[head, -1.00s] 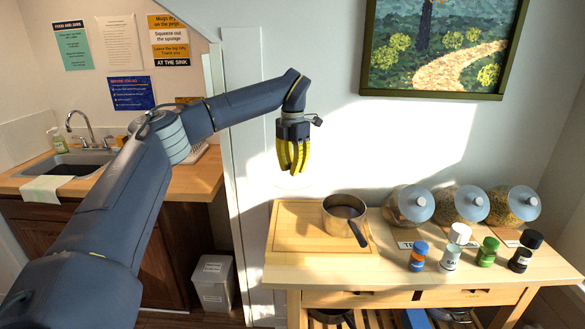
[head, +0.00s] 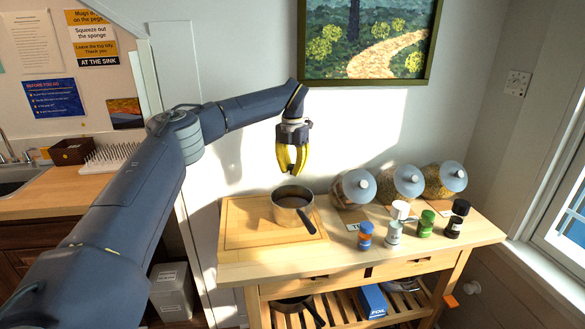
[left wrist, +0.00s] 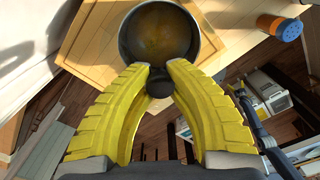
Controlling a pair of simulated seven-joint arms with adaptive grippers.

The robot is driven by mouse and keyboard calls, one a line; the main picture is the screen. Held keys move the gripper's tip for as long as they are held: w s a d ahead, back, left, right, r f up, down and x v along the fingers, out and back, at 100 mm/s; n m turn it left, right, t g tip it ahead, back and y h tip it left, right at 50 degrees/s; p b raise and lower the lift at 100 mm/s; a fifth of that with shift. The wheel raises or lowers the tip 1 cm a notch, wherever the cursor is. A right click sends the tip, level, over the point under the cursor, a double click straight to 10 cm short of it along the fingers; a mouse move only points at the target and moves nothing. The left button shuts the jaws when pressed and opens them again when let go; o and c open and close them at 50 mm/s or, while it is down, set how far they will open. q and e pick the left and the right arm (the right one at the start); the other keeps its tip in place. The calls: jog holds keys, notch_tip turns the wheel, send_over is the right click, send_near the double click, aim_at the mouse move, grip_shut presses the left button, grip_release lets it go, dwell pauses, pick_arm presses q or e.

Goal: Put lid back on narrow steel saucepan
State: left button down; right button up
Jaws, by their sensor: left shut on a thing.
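The narrow steel saucepan (head: 280,207) stands uncovered on the board, its dark handle (head: 308,222) pointing toward the front right. Its round opening (left wrist: 160,32) shows at the top of the left wrist view, with a brownish inside. My left gripper (head: 291,168) is above the saucepan, fingers pointing down. Its yellow fingers are shut on a small dark knob (left wrist: 158,84), which I take for the lid's. The lid's disc is hard to make out; it looks see-through. A gap separates the fingertips from the pan's rim.
The saucepan is on a wooden board (head: 243,233) at the table's left. Glass jars (head: 353,188) with blue-grey lids lie tilted to the right. The board's left part is clear.

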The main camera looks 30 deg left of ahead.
pick_arm(q)
jog(key=shift+f, duration=2.6)
jog(key=shift+f, duration=1)
jog(key=c, duration=0.7)
grip_release()
jog(key=shift+r, duration=0.1)
jog(key=shift+r, duration=2.85)
